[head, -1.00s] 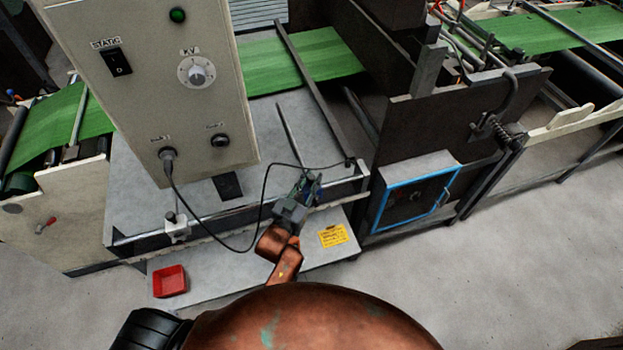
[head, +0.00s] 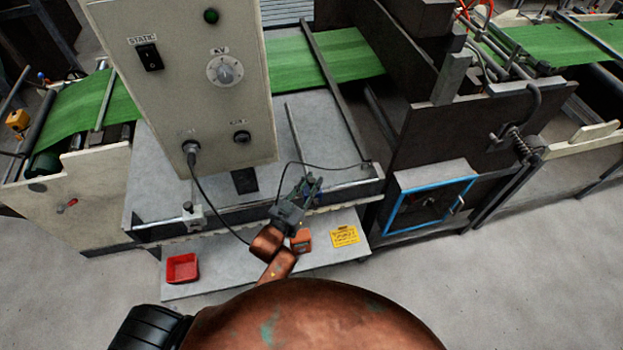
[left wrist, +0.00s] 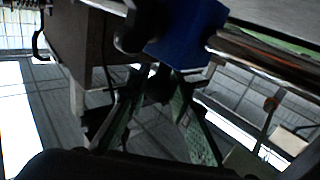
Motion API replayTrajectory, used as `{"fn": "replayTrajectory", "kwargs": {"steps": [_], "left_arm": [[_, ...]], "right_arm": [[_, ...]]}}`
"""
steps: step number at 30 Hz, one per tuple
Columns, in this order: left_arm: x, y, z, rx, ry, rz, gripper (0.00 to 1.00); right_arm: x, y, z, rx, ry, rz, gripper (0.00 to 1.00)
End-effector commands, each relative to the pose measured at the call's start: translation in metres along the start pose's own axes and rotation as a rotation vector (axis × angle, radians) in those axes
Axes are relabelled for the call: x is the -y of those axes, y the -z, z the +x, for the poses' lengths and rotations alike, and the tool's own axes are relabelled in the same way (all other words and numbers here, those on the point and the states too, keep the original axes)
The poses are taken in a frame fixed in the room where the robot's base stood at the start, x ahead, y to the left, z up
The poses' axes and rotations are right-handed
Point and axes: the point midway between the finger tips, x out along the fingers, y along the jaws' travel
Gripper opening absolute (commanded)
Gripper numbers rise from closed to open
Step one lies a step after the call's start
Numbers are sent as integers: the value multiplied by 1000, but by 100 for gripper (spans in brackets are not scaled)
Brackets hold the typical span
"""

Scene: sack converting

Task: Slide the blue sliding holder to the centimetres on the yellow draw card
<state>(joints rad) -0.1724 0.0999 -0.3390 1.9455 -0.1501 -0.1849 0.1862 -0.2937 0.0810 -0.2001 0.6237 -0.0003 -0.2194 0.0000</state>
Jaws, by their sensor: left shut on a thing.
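The blue sliding holder (left wrist: 188,36) is a blue block close by at the top of the left wrist view, with a dark knob beside it. In the head view it is mostly hidden by my gripper. My left gripper (head: 311,187) is at the front rail (head: 225,219) of the machine and is shut on the holder; its green-padded fingers show below the block in the left wrist view (left wrist: 158,98). The yellow draw card (head: 345,236) lies on the low shelf, right of and below the gripper. Its print is too small to read. My right gripper is not in view.
A red tray (head: 182,268) and an orange device (head: 301,240) sit on the low shelf (head: 225,268). A grey control box (head: 205,100) stands left, its black cable looping near the gripper. A small white clamp (head: 190,217) is on the rail. A blue-framed panel (head: 428,205) is right.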

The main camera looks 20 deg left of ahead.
Motion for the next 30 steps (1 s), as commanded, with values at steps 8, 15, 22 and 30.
{"fn": "replayTrajectory", "kwargs": {"steps": [8,15,22,30], "left_arm": [[0,0,1,-2,0,-3,25],[0,0,0,-2,1,-2,39],[0,0,-1,-1,2,-2,39],[1,-1,-36,1,2,-2,39]], "right_arm": [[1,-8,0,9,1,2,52],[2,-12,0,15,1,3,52],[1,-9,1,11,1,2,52],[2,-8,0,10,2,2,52]]}}
